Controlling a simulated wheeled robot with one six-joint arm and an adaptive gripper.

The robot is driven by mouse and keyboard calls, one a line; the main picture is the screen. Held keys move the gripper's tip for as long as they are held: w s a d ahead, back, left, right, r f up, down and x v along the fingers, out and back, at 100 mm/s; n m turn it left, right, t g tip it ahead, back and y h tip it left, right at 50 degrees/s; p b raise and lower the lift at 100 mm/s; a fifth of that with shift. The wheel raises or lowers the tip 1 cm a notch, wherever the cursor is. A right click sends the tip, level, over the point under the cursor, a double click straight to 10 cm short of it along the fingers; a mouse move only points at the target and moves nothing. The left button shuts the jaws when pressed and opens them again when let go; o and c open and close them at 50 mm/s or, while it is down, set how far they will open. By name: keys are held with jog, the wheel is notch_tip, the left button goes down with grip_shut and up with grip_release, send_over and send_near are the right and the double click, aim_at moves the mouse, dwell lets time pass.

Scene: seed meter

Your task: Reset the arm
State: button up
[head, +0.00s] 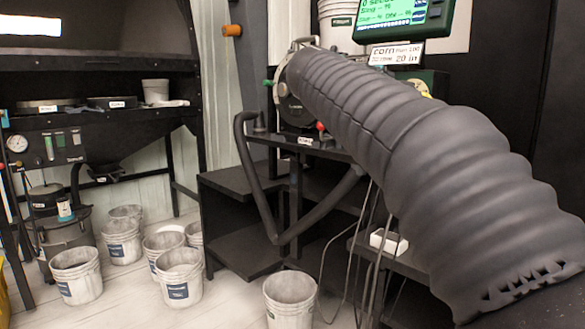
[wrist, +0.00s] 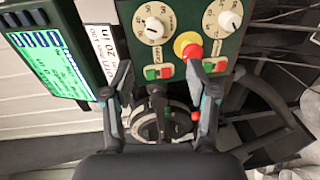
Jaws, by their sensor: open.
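My gripper (wrist: 160,76) shows in the wrist view with its two fingers spread wide apart. Nothing is clamped between them. A dark lever-like part shows in the gap, beyond the fingers, and I cannot tell its exact distance. Behind it is the round seed meter (wrist: 146,126), partly hidden by my gripper's body. In the head view the meter (head: 293,108) stands on a dark stand. A large ribbed dark sleeve crosses in front of it to the lower right; I cannot tell if it is part of my arm. My gripper cannot be made out in the head view.
In the wrist view a control panel (wrist: 184,22) has dials and a red stop button (wrist: 188,46); a green display (wrist: 48,62) is at left. In the head view several white buckets (head: 178,278) stand on the floor. A small white block (head: 388,242) lies on a low shelf.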

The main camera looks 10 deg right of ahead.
jog(key=s+a+f+m+g+y, duration=0.1)
jog(key=s+a+f+y, duration=0.1)
jog(key=f, duration=0.6)
jog(key=s+a+f+g+y, duration=0.1)
jog(key=a+f+y, duration=0.15)
jog(key=f, duration=0.45)
jog(key=s+a+f+m+g+y, duration=0.1)
jog(key=s+f+y, duration=0.15)
jog(key=f, duration=0.55)
jog(key=s+a+f+m+y+p, duration=0.1)
jog(key=s+f+m+y, duration=0.1)
jog(key=s+f, duration=0.3)
jog(key=s+a+f+m+g+y+p, duration=0.1)
jog(key=s+f, duration=0.4)
jog(key=s, duration=0.6)
jog(key=s+a+f+m+g+y+p, duration=0.1)
jog(key=s+a+f+m+y+p, duration=0.1)
jog(key=s+f, duration=0.3)
jog(key=shift+s+a+m+y+p, duration=0.15)
jog(key=shift+s+m+y+p, duration=0.25)
jog(key=shift+s, duration=1.6)
